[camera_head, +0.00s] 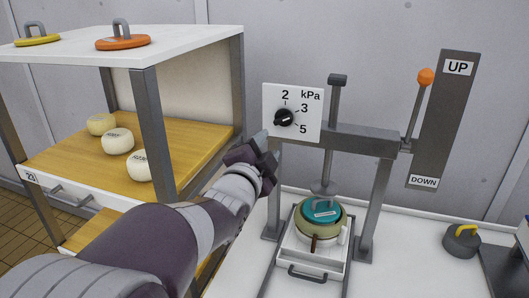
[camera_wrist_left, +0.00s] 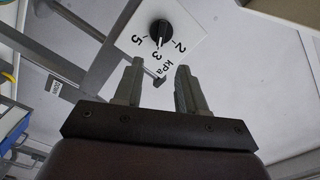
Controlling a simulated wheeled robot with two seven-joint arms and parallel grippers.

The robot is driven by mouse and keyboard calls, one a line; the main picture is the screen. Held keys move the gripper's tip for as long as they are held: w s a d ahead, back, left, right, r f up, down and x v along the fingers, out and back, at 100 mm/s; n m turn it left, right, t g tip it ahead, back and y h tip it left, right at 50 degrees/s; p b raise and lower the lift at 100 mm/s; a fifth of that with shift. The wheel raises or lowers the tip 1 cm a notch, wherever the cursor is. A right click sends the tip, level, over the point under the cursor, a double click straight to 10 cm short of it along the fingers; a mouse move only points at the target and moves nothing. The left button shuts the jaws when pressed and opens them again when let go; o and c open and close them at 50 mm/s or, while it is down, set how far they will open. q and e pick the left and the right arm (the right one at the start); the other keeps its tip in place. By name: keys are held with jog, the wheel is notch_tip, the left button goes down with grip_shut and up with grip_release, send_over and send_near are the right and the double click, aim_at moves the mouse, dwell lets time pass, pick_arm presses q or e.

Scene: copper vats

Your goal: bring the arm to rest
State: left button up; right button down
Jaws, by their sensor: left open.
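My left arm reaches in from the lower left, and its gripper (camera_head: 268,158) is in front of the wall, just below and left of the kPa dial panel (camera_head: 309,127). In the left wrist view the two fingers of the left gripper (camera_wrist_left: 158,78) are apart with nothing between them. The black knob (camera_head: 285,117) on the panel also shows in that view (camera_wrist_left: 161,30), beyond the fingertips and apart from them. My right gripper is not in view.
A press frame (camera_head: 345,139) stands on the right, over a mould with a teal lid (camera_head: 324,211). The lever's orange ball (camera_head: 426,76) is near UP. A shelf (camera_head: 82,178) with several cheeses stands left. A grey weight (camera_head: 461,242) sits on the right counter.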

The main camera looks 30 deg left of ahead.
pick_arm(q)
jog(key=shift+s, duration=0.2)
dwell(0.3)
jog(key=s+d+f+n+g+h, duration=0.15)
jog(key=f+n+g, duration=0.25)
jog(key=f, duration=0.4)
jog(key=s+f+n+g+y, duration=0.1)
jog(key=s+f+n+g, duration=0.25)
jog(key=f, duration=0.55)
jog(key=s+d+f+n+g+h, duration=0.1)
jog(key=s+d+f+g+h, duration=0.2)
jog(key=s+d+f+g, duration=0.5)
jog(key=s+d+f, duration=0.1)
jog(key=d+f, duration=0.3)
jog(key=shift+s+f+g, duration=0.15)
jog(key=shift+s+g, duration=0.2)
jog(key=shift+a+n+h, duration=0.1)
jog(key=shift+n+h, duration=0.15)
